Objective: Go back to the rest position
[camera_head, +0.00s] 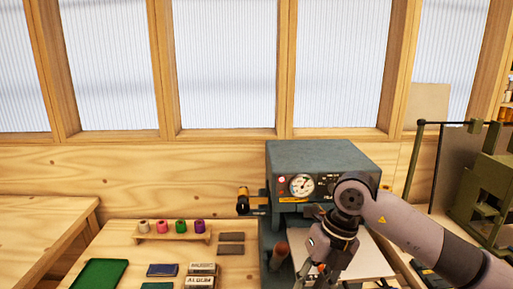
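Several small foil rolls stand in a row on a low wooden rack (172,238): a pale one (144,226), a pink one (162,227), a green one (180,226) and a purple one (199,226). A gold roll (243,202) sits on a spindle at the left side of the grey press (325,158). My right gripper (313,278) points down in front of the press, over its pale plate, apart from the rolls. Its fingers are small and dark near the bottom edge, so I cannot tell their opening. My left gripper is not in view.
On the wooden table (110,245) lie a green tray (99,274), a blue block (162,270), brown pieces (231,243) and lettered blocks (203,269). A knobbed handle (280,251) stands left of my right gripper. Green machinery (487,200) stands at the right.

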